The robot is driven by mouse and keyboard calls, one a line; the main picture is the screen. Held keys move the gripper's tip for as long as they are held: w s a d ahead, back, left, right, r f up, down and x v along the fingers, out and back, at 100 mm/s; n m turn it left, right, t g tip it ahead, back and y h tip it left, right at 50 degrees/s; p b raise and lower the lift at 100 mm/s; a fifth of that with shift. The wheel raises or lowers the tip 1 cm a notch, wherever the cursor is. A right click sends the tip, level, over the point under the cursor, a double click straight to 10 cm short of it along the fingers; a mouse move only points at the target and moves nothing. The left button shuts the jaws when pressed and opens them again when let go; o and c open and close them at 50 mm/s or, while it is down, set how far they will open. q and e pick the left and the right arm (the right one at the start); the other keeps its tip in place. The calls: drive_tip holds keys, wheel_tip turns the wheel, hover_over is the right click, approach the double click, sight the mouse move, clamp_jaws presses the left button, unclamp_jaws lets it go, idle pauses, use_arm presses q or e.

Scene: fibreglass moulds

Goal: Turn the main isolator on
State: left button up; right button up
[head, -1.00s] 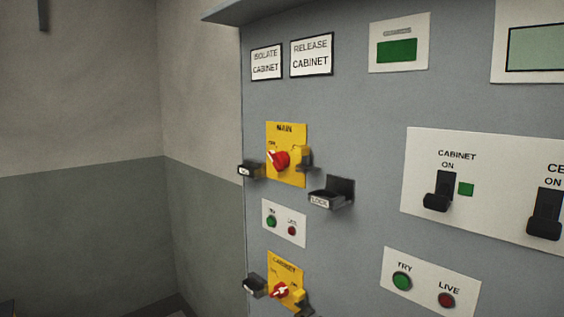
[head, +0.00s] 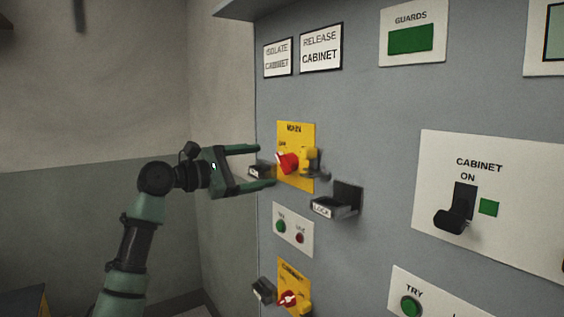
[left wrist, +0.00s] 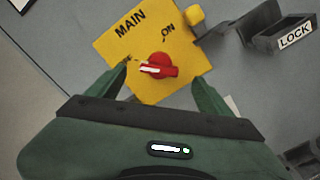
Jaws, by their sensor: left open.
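The main isolator is a red rotary knob (head: 288,162) on a yellow plate (head: 297,132) marked MAIN. In the left wrist view the knob (left wrist: 160,67) has a white mark toward the left end of its handle, away from the ON label at upper right. My left gripper (head: 266,165) is open and empty, just in front of the plate and facing it. In the left wrist view its fingers (left wrist: 157,77) reach either side of the knob, apart from it as far as I can tell. My right gripper is not in view.
A black LOCK bracket (head: 337,203) juts out to the right of the plate. A small dark tag block (head: 262,290) and a second yellow isolator marked CABINET (head: 293,272) lie below. A black CABINET switch lever (head: 455,218) is further right. Left of the panel is free room.

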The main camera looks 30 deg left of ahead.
sight(281, 163)
use_arm(q)
drive_tip(key=p+x, duration=0.2)
drive_tip(key=x, duration=0.3)
drive_tip(key=shift+w+d+r, duration=0.1)
drive_tip(key=shift+w, duration=0.15)
drive_tip(key=shift+w+d, duration=0.2)
drive_tip(key=shift+w, duration=0.25)
drive_tip(key=shift+c, duration=0.3)
drive_tip(key=c, duration=1.3)
